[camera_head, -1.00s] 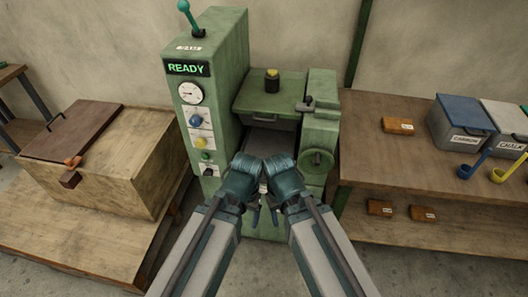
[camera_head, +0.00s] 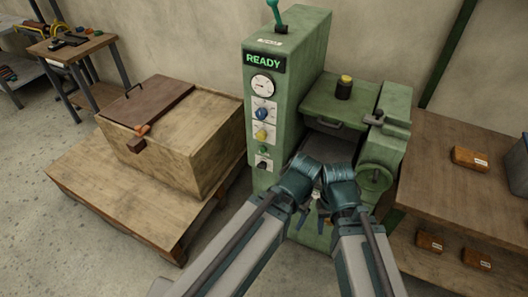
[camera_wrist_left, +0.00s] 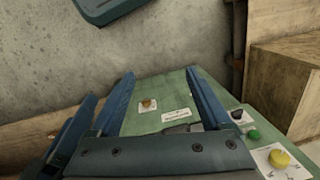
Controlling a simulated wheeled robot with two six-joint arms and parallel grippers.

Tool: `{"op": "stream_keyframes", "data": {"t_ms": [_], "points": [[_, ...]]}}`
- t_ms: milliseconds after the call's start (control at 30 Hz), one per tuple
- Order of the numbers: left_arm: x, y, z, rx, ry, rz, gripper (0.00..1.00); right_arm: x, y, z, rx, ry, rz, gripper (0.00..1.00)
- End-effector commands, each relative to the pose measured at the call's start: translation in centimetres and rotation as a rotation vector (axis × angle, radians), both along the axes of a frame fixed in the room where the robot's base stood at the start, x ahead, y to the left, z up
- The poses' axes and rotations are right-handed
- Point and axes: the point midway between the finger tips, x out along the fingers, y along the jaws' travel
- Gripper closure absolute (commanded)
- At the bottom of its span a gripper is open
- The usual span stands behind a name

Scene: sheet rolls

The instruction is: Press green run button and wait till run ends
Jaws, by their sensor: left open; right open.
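The green machine (camera_head: 290,90) stands in the middle of the head view, its display (camera_head: 264,62) lit with READY. The small green button (camera_head: 263,150) is low on its front panel, below a yellow knob (camera_head: 262,134) and above a black switch. In the left wrist view the green button (camera_wrist_left: 253,135) lies right of the fingers, beside the yellow knob (camera_wrist_left: 279,159). My left gripper (camera_head: 302,215) is open, in front of the machine, right of and below the button in the head view, apart from it. My right gripper (camera_head: 322,208) is open close beside it.
A wooden chest (camera_head: 190,130) on a low platform (camera_head: 105,205) stands left of the machine. A wooden shelf table (camera_head: 450,190) with brown blocks is at the right. A small tool table (camera_head: 75,45) is at the far left. Grey floor is clear in front.

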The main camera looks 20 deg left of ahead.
Motion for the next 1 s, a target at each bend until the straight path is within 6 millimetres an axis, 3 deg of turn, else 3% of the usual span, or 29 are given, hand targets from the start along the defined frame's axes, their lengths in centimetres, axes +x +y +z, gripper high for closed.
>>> {"op": "stream_keyframes", "data": {"t_ms": [367, 833, 1000], "points": [[0.0, 0.0, 0.0, 0.0, 0.0, 0.0, 0.19, 0.0, 0.0, 0.0, 0.0, 0.0, 0.0, 0.5], [0.0, 0.0, 0.0, 0.0, 0.0, 0.0, 0.99, 0.0, 0.0, 0.0, 0.0, 0.0, 0.0, 0.5], [0.0, 0.0, 0.0, 0.0, 0.0, 0.0, 1.0, 0.0, 0.0, 0.0, 0.0, 0.0, 0.0, 0.5]]}}
